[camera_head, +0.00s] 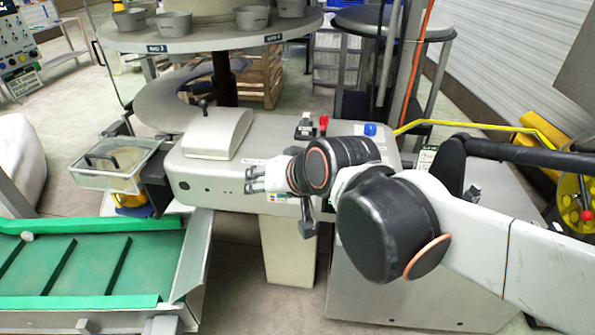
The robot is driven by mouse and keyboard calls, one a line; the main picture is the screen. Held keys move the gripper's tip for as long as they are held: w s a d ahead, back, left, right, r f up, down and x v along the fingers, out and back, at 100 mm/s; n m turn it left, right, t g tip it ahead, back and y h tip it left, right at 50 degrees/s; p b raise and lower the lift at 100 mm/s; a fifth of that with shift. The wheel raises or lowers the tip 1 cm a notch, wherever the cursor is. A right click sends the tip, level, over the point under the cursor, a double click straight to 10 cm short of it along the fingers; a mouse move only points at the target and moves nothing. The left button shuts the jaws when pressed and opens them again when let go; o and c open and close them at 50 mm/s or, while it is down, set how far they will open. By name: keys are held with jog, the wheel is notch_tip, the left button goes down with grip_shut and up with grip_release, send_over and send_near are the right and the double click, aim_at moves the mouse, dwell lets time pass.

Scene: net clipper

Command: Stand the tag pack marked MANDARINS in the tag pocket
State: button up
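My gripper (250,181) reaches in from the right and points left, in front of the grey machine's front face. Its fingers look small, and I cannot tell whether they are apart or together; no held thing shows between them. No pack that I can read as MANDARINS shows. A small coloured patch (283,198) shows just below my gripper, too small to identify. I cannot make out a tag pocket.
A green conveyor (90,265) lies lower left. A round table (210,40) with grey bowls stands behind. A yellow rail (480,125) runs at right.

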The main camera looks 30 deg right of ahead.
jog(key=s+d+f+n+g+h, duration=0.1)
jog(key=s+d+f+n+g, duration=0.1)
jog(key=s, duration=0.6)
jog(key=shift+s+d+f+n+g+h, duration=0.35)
jog(key=shift+d+f+n, duration=0.3)
jog(key=shift+n, duration=0.25)
jog(key=shift+c, duration=0.5)
